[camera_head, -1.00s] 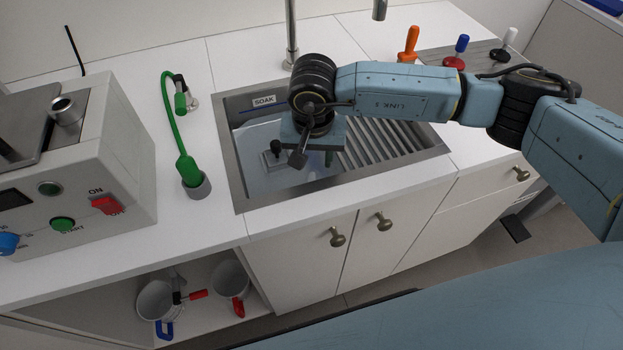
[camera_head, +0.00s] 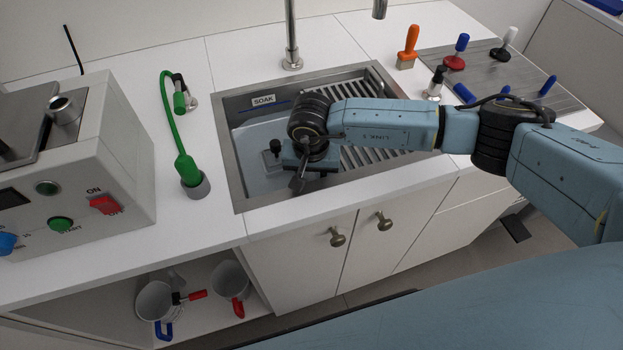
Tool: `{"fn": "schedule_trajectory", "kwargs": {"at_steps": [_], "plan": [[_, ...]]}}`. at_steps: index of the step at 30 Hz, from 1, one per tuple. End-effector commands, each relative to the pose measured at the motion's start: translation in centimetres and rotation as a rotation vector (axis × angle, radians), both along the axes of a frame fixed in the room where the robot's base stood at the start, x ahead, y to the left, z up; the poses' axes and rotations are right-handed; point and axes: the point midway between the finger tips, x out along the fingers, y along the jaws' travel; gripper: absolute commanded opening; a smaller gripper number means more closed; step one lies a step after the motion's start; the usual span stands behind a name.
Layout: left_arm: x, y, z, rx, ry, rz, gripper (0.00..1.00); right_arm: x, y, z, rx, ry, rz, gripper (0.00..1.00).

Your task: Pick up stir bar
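No stir bar can be made out for certain in the camera_head view. My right arm reaches in from the right, over the sink (camera_head: 240,185). My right gripper (camera_head: 298,182) points down into the left part of the basin, near its front wall. The wrist hides most of the gripper, so I cannot tell whether its fingers are open or shut, or whether they hold anything. A small dark knob-like piece (camera_head: 272,150) stands in the basin just left of the gripper. My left gripper is not in view.
The sink has a SOAK label (camera_head: 263,99) and a ribbed drainer (camera_head: 365,150). A faucet (camera_head: 291,40) stands behind it. A green hose (camera_head: 175,135) and a grey machine (camera_head: 100,190) are left. Handled tools, including an orange one (camera_head: 408,45), stand back right.

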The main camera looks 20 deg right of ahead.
Motion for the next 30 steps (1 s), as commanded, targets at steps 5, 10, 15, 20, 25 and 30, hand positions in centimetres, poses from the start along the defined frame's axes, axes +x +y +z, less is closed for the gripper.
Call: {"fn": "schedule_trajectory", "kwargs": {"at_steps": [5, 10, 15, 20, 25, 30], "plan": [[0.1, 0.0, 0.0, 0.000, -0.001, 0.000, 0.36, 0.0, 0.0, 0.0, 0.000, 0.000, 0.000, 0.11], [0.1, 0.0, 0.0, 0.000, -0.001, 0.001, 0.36, 0.0, 0.0, 0.0, 0.000, 0.000, 0.000, 0.00], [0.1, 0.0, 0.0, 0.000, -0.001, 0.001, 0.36, 0.0, 0.0, 0.0, 0.000, 0.000, 0.000, 0.00], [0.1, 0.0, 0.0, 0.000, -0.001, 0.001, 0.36, 0.0, 0.0, 0.6, 0.001, -0.001, 0.000, 0.00], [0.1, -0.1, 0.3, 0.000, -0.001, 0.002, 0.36, 0.1, 0.0, 3.5, 0.000, -0.004, 0.001, 0.00], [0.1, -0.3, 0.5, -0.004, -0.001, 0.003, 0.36, 0.1, 0.0, 6.9, 0.001, -0.003, 0.001, 0.00]]}}
